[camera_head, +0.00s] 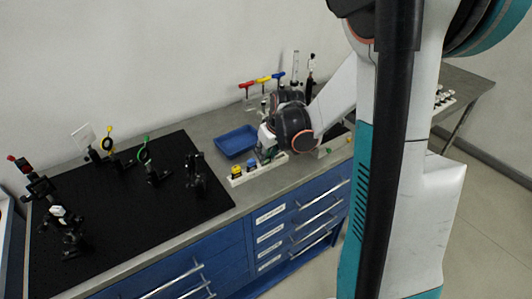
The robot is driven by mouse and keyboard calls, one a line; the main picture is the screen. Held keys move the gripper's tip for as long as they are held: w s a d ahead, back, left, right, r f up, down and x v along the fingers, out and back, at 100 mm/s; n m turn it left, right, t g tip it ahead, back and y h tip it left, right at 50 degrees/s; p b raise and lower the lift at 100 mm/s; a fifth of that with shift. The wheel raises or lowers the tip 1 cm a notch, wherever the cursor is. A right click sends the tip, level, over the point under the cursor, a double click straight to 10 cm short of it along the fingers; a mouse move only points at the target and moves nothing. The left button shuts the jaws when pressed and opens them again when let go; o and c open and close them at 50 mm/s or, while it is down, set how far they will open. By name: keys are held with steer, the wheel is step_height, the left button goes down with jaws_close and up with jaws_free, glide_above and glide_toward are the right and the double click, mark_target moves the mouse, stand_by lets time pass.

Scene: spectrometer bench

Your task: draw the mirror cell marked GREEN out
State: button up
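A white rack (239,181) stands near the bench's front edge. A yellow-topped piece (236,170) and a blue-topped piece (249,163) sit in its left part. My gripper (266,150) points down over the rack's right part, just right of the blue-topped piece. It hides what stands there, so I cannot tell whether a green-marked cell is under it. Its fingers are small and partly hidden, so open or shut does not show. A black post mount with a green-marked ring (145,152) stands on the black breadboard. I cannot tell whether it is a mirror cell.
An empty-looking blue tray (236,141) lies just left of my gripper. Red, yellow and blue-handled tools (263,80) stand behind it. The black breadboard (120,215) carries several optical mounts on the left. Blue drawers (270,240) are below the bench's front edge.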

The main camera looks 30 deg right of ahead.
steer(key=shift+r+p, duration=0.75)
steer(key=shift+r, duration=0.55)
